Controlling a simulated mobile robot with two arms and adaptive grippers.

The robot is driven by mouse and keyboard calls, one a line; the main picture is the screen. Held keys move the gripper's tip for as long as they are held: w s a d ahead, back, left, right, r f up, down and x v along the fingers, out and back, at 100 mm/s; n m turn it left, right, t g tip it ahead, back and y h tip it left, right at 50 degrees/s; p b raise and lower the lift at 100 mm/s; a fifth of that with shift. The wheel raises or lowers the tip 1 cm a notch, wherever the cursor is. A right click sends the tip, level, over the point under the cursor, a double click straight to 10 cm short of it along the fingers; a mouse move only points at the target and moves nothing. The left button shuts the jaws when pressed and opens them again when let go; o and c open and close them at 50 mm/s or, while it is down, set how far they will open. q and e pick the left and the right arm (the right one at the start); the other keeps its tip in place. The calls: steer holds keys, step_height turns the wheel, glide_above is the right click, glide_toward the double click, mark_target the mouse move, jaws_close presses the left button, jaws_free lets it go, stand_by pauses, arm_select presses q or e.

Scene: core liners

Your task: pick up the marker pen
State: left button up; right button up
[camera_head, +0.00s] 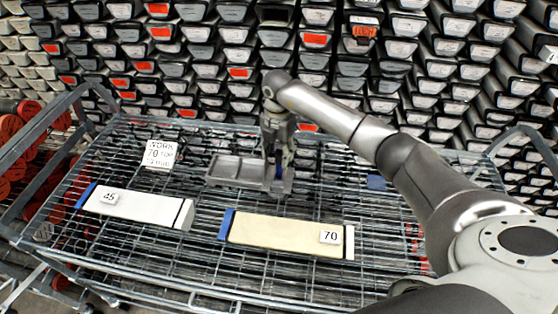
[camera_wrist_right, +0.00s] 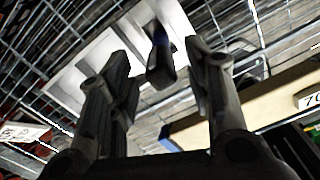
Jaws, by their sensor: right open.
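The marker pen (camera_wrist_right: 160,62), dark with a bit of blue, shows in the right wrist view between the two fingers of my right gripper (camera_wrist_right: 158,85). A gap shows on both sides of it. It seems to stand end-on at a grey-white tray (camera_wrist_right: 70,88). In the head view my right gripper (camera_head: 279,178) points down over the right part of the same tray (camera_head: 222,183). There the fingers largely hide the pen, with only some blue showing near them. The right gripper is open. My left gripper is in neither view.
The tray lies on a wire-mesh cart top (camera_head: 190,262). A white core liner box marked 45 (camera_head: 150,210) and a cream one marked 70 (camera_head: 280,234) lie nearer. A printed card (camera_head: 160,154) is left of the tray. Stacked liners fill the back.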

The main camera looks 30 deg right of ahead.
mark_target(279, 164)
step_height(279, 164, down, 4)
steer(key=shift+d+f+p, duration=0.15)
steer(key=shift+f+p, duration=0.05)
steer(key=shift+p, duration=0.8)
steer(key=shift+f, duration=0.45)
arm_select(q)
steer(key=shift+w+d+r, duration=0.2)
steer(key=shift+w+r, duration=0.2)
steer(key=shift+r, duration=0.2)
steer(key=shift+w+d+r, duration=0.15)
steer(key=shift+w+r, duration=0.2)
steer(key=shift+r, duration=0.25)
arm_select(e)
steer(key=c, duration=0.9)
